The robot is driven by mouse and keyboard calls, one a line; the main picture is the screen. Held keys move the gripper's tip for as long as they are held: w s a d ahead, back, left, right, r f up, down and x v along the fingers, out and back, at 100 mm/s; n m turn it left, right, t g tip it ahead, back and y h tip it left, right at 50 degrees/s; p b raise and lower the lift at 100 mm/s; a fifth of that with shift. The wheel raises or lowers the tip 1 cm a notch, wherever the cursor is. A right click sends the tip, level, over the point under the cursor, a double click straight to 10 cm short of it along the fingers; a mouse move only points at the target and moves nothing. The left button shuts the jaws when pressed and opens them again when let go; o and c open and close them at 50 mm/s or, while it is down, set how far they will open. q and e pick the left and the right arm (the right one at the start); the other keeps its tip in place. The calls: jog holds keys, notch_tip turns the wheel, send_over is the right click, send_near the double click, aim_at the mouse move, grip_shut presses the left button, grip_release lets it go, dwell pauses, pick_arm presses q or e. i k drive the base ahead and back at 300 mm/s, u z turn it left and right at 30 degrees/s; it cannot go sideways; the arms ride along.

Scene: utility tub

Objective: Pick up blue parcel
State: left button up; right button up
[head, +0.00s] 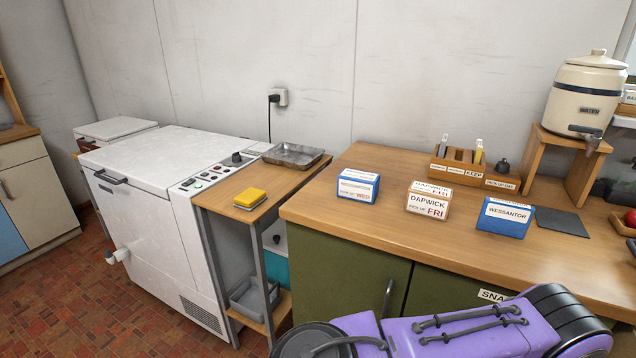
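Two blue parcels with white labels stand on the wooden counter. One blue parcel (358,186) is near the counter's left side; its small print is hard to read. The other blue parcel (505,217) stands to the right, labelled "WESSANTOR". Between them is an orange-brown and white parcel (428,199) labelled "DAPWICK PICK UP FRI". The three are apart from each other. Neither of my grippers shows in the head view. A purple link of my arm crosses the bottom right, in front of the counter and below the parcels.
The wooden counter (330,212) has clear room around the left parcel. Left are a small table with a yellow sponge (250,198), a metal tray (293,154) and a white machine (150,220).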

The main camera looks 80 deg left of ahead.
aim_at(356, 185)
jog(key=u, duration=2.2)
jog(key=k, duration=0.35)
jog(key=u, duration=0.15)
jog(key=i, duration=0.45)
jog(key=u, duration=0.05)
jog(key=k, duration=0.5)
jog(key=u, duration=1)
jog(key=i, duration=0.75)
jog(key=z, duration=1.5)
jog(key=i, duration=0.2)
jog(key=u, duration=0.05)
